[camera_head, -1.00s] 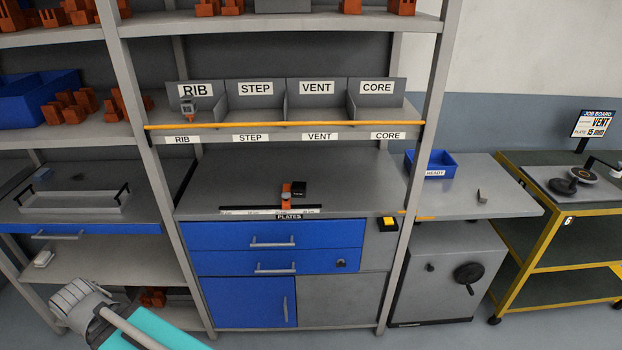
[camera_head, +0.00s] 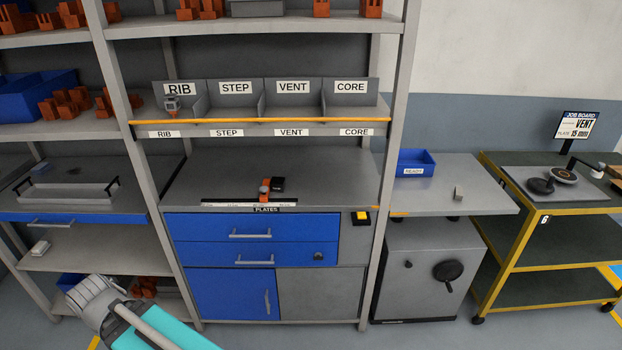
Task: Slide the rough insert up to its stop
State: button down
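No part is clearly marked as the rough insert. A small grey-beige block (camera_head: 459,193) stands on the grey side table (camera_head: 420,190) at the right. On the workbench, an orange slider (camera_head: 265,188) sits at a white scale strip (camera_head: 236,203), with a small black block (camera_head: 278,184) beside it. Whether one of these is the insert's stop I cannot tell. A grey part with an orange base (camera_head: 172,105) sits in the RIB bin. Only grey and teal links of my arm show at lower left; my gripper's fingers are not seen.
A blue READY bin (camera_head: 415,162) stands on the side table above a grey cabinet with a black handwheel (camera_head: 447,271). A yellow-framed cart (camera_head: 497,240) stands at the right, under a job board (camera_head: 574,125) reading VENT, 15 mm. Shelf posts flank the workbench. Floor in front shows partly.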

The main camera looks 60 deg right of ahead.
aim_at(277, 184)
jog(key=k, duration=1.3)
jog(key=z, duration=1.8)
jog(key=i, duration=1)
jog(key=z, duration=0.15)
